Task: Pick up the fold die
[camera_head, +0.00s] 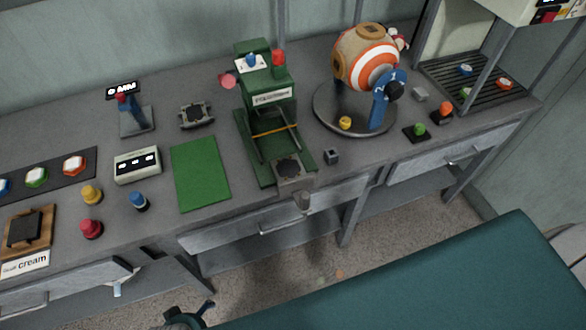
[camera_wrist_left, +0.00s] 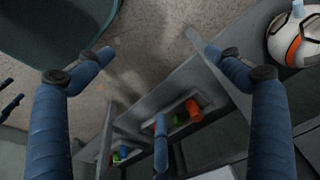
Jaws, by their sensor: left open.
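No label marks the fold die, and I cannot tell which piece it is. Candidates in the head view are a flat dark plate with corner tabs (camera_head: 196,116) behind the green mat and a small grey block (camera_head: 332,157) at the table's front edge, right of the green press (camera_head: 270,110). My left gripper shows in the wrist view (camera_wrist_left: 150,45) with its two blue fingers wide apart and nothing between them. In the head view only a dark part of what looks like this gripper (camera_head: 188,316) shows at the bottom edge, in front of the table and apart from both pieces. My right gripper is out of view.
The grey table (camera_head: 75,135) is crowded. A green mat (camera_head: 200,173), a white display box (camera_head: 137,165) and coloured pegs stand left of the press. A striped drum (camera_head: 365,58) on a round base stands right. A large teal surface (camera_head: 450,285) fills the lower right.

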